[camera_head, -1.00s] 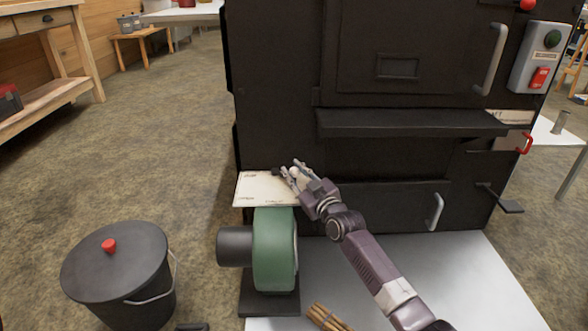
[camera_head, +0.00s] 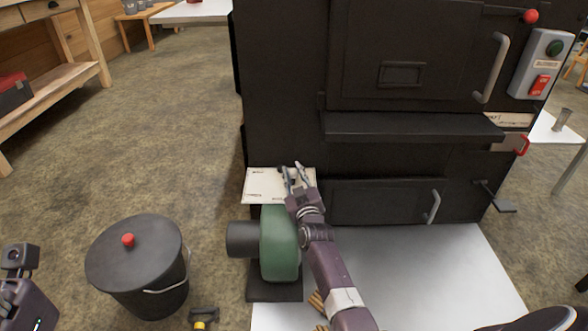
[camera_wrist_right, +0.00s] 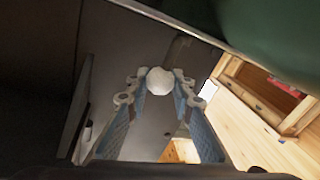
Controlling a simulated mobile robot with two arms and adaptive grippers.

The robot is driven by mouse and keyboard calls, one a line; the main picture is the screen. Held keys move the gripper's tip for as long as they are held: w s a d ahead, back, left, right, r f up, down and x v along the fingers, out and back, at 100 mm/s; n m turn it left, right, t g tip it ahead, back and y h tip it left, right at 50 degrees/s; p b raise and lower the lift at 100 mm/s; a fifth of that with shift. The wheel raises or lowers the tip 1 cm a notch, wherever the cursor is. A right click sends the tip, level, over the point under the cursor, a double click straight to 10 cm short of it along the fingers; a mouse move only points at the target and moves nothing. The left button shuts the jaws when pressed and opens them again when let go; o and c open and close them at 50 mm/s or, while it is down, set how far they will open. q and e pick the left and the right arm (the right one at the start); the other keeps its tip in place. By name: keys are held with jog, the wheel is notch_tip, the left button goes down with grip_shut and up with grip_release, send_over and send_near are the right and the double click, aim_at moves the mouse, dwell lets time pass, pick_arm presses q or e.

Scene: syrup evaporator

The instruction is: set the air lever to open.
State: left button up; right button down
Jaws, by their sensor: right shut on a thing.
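The air lever shows as a round white knob (camera_wrist_right: 160,81) between the fingertips in the right wrist view. The rest of the lever is hidden. My right gripper (camera_head: 297,178) is shut on the knob, over the right part of a pale lettered plate (camera_head: 262,186) at the evaporator's lower left front. The plate's lettering is too small to read. It lies just above the green blower (camera_head: 280,245). Part of my left arm shows at the lower left edge, but its fingers do not.
The black evaporator (camera_head: 420,160) fills the back, with a red-handled lever (camera_head: 522,146) at its right. A lidded black bucket (camera_head: 135,255) stands on the floor at left. Sticks (camera_head: 317,302) lie by my right forearm. The floor between bucket and workbench (camera_head: 60,110) is clear.

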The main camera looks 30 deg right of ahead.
jog(key=shift+r, duration=0.1)
jog(key=c, duration=1.7)
grip_release()
jog(key=shift+a, duration=0.15)
jog(key=shift+o, duration=0.2)
jog(key=shift+s, duration=0.15)
jog(key=shift+s+a+f, duration=0.1)
jog(key=shift+s+f, duration=0.1)
jog(key=shift+s, duration=0.1)
jog(key=v, duration=1.1)
jog(key=shift+r, duration=0.15)
jog(key=shift+s, duration=0.1)
jog(key=shift+c, duration=0.5)
